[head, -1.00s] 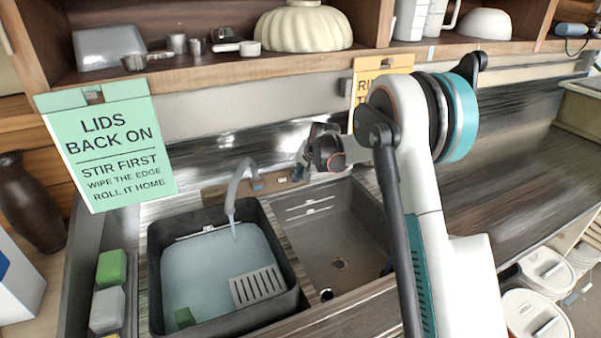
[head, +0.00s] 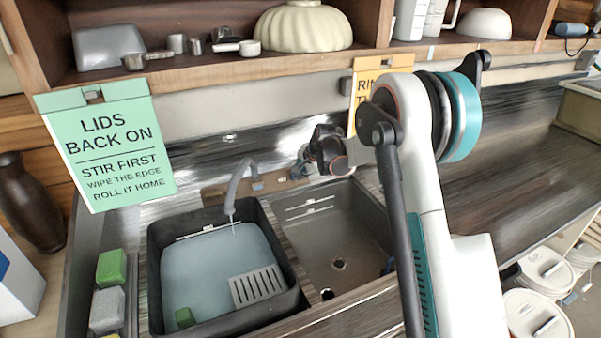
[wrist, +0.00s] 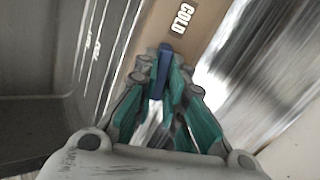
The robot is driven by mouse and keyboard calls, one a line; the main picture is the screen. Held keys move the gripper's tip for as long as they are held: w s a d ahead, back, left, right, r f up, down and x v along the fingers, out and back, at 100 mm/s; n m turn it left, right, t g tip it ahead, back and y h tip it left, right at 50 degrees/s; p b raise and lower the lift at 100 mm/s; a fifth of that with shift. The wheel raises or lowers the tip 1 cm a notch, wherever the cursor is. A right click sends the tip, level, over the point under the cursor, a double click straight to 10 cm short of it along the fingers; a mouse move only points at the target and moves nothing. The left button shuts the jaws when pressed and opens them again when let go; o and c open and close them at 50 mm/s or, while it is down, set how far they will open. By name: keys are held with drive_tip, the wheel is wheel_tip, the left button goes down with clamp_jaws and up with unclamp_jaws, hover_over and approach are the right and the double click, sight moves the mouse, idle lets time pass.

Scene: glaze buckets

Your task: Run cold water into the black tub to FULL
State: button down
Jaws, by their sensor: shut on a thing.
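The black tub (head: 288,302) stands in the left basin with pale blue water (head: 205,270) in it. The water surface lies below the rim. The grey spout (head: 236,185) hangs over the tub's back edge, with a thin pale stream (head: 234,230) under it. In the wrist view a blue lever (wrist: 158,82) stands beside the COLD label (wrist: 182,18). My gripper (wrist: 166,88) is shut on this lever, its teal fingers on either side. In the head view my gripper (head: 303,166) is at the tap panel behind the basins, its fingertips partly hidden.
The right basin (head: 340,235) is empty. Sponges (head: 110,268) lie left of the tub. A shelf (head: 200,62) overhangs the back; hanging signs (head: 115,150) front it.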

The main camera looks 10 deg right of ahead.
drive_tip(key=shift+m, duration=1.1)
drive_tip(key=c, duration=1.7)
unclamp_jaws()
drive_tip(key=shift+o, duration=0.2)
drive_tip(key=shift+s, duration=0.1)
drive_tip(key=v, duration=1.2)
